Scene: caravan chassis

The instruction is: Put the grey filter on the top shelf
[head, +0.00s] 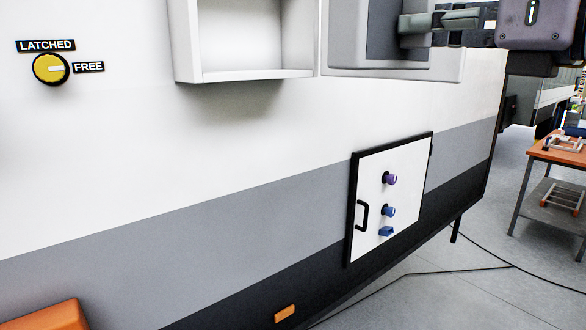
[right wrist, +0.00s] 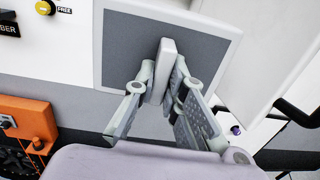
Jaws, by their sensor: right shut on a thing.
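The grey filter (head: 350,38) is a square panel with a light grey rim and a dark grey face, at the top of the head view. The right wrist view shows its dark face (right wrist: 122,50) and a pale raised bar in the middle. My right gripper (head: 404,27) is shut on that bar; its fingers (right wrist: 163,82) close on both sides. The filter is upright in front of the caravan wall, beside an open white shelf compartment (head: 245,75). Its upper edge is cut off in the head view. I cannot tell how far it is from the wall. My left gripper is out of view.
A yellow knob (head: 50,68) points towards FREE. A white hatch (head: 375,225) with a black handle and several knobs is lower on the wall. An orange object (head: 45,316) is at the bottom left. An orange-topped bench (head: 560,150) stands at the right, beyond open floor.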

